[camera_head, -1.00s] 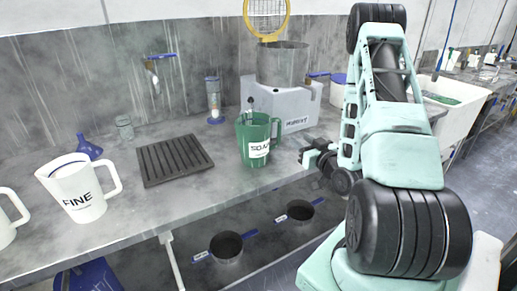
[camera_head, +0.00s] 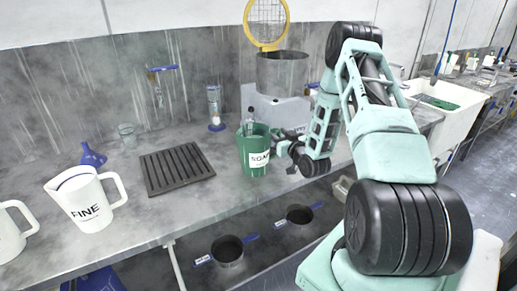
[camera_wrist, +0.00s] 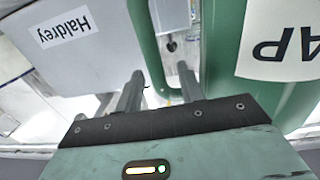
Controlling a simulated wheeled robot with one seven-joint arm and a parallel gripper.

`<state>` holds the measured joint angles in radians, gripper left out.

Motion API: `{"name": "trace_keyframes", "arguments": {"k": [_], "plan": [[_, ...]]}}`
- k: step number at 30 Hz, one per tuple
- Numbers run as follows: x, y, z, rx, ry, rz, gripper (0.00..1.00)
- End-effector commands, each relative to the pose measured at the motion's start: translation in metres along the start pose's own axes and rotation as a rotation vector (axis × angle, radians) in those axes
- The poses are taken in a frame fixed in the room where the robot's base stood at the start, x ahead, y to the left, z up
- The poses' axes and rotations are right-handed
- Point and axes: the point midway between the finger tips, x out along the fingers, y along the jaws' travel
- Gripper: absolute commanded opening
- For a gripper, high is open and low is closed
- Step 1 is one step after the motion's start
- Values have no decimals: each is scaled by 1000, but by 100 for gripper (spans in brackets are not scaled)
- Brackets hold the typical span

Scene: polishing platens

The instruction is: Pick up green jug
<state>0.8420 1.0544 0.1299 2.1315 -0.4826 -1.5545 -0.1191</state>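The green jug (camera_head: 250,158) stands upright on the grey bench, with a white label on its side. In the wrist view the jug body (camera_wrist: 275,95) fills the right side, its label upside down. The jug's green handle (camera_wrist: 148,45) lies ahead of my gripper (camera_wrist: 160,82), roughly between the two fingers. The fingers are apart, with visible gaps to the handle. In the head view my gripper (camera_head: 278,142) is at the jug's right side, by the handle, which it mostly hides.
A grey-white machine (camera_head: 278,108) labelled "Haldrey" in the wrist view stands close behind the jug. A black ribbed mat (camera_head: 176,168) and a white "FINE" jug (camera_head: 86,200) are to the left. Dark pans (camera_head: 228,250) sit on the lower shelf.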

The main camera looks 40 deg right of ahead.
Motion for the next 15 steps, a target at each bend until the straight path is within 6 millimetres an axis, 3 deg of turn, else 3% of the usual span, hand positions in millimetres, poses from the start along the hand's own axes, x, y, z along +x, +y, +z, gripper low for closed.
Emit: {"name": "trace_keyframes", "arguments": {"k": [7,12,15], "plan": [[2,0,1,0,-1,0,38],[2,0,1,0,0,0,0],[2,0,1,0,0,0,0]]}}
